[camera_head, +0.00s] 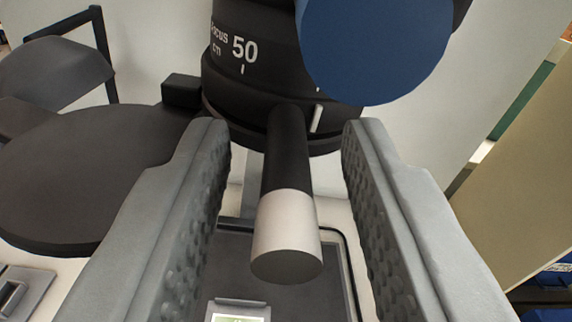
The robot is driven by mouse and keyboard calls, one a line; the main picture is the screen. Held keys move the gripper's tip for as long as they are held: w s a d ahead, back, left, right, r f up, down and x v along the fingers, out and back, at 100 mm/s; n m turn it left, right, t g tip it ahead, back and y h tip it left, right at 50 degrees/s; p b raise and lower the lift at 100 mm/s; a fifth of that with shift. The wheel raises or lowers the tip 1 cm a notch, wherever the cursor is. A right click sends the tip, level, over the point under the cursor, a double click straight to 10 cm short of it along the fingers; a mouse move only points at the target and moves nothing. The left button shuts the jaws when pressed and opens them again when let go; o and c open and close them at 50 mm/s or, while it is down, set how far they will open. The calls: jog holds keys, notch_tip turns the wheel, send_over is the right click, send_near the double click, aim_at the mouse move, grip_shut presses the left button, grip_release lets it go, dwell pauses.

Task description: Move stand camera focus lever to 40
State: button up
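The stand camera's focus ring (228,85) is a black cylinder at the top middle, marked "Focus" and "50" with a short white tick under the number. The focus lever (288,215) is a black rod with a pale grey tip that sticks out from the ring toward me. A white mark (316,119) shows on the ring just right of the lever's base. My gripper (287,150) is open, with one ridged grey finger on each side of the lever. Gaps show between the lever and both fingers. Other numbers on the scale are out of sight.
A blue round part (378,45) covers the ring's right side. A dark round disc (85,180) and a grey seat-like shape (55,72) are at the left. Below the lever is a dark panel (300,295) with a small lit display (238,317). A beige panel (525,190) stands at the right.

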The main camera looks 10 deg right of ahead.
jog(key=s+a, duration=0.1)
jog(key=s, duration=1.6)
jog(key=shift+s, duration=0.2)
